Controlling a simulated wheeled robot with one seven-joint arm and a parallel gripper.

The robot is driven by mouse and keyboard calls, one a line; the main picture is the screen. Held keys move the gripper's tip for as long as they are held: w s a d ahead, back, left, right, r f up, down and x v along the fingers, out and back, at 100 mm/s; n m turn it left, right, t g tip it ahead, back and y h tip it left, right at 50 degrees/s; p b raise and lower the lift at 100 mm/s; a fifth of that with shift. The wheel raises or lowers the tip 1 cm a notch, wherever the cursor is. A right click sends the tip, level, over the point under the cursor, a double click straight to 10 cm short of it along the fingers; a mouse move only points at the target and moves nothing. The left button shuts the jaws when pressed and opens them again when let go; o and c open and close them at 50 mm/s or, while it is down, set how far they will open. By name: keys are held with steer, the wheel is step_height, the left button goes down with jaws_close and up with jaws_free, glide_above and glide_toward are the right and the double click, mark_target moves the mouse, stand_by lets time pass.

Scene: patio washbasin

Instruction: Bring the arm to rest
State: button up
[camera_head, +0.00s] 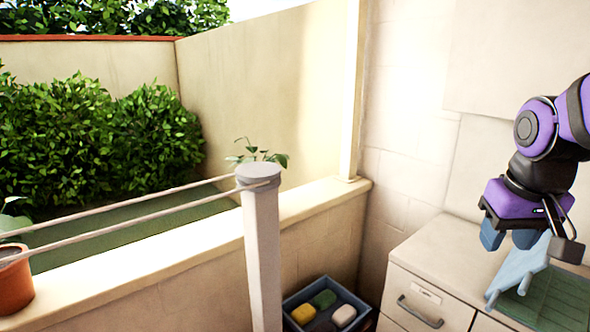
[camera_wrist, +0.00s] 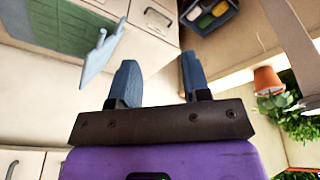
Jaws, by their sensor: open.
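My gripper (camera_head: 508,240) is at the right in the head view, above the countertop and pointing down. Its two blue fingers are spread apart with nothing between them, as the wrist view (camera_wrist: 160,70) also shows. The purple and black arm is bent above it at the right edge. A light blue object (camera_head: 518,272) stands just below the gripper; its shape is partly hidden. In the wrist view the light blue object (camera_wrist: 101,58) lies to the left, outside the fingers.
A pale counter (camera_head: 440,250) with drawers carries a green ribbed mat (camera_head: 560,300). A dark blue bin (camera_head: 290,302) with yellow, green and white pieces sits low beside it. A post (camera_head: 262,250) with rails, a low wall and a potted plant (camera_head: 14,285) are at the left.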

steer(key=s+a+r+n+t+y, duration=0.1)
steer(key=s+a+r+t, duration=0.1)
steer(key=s+r, duration=0.3)
steer(key=s+a, duration=0.1)
steer(key=s, duration=0.1)
steer(key=shift+s+r+t, duration=0.2)
steer(key=shift+s+t, duration=0.1)
steer(key=shift+t, duration=0.1)
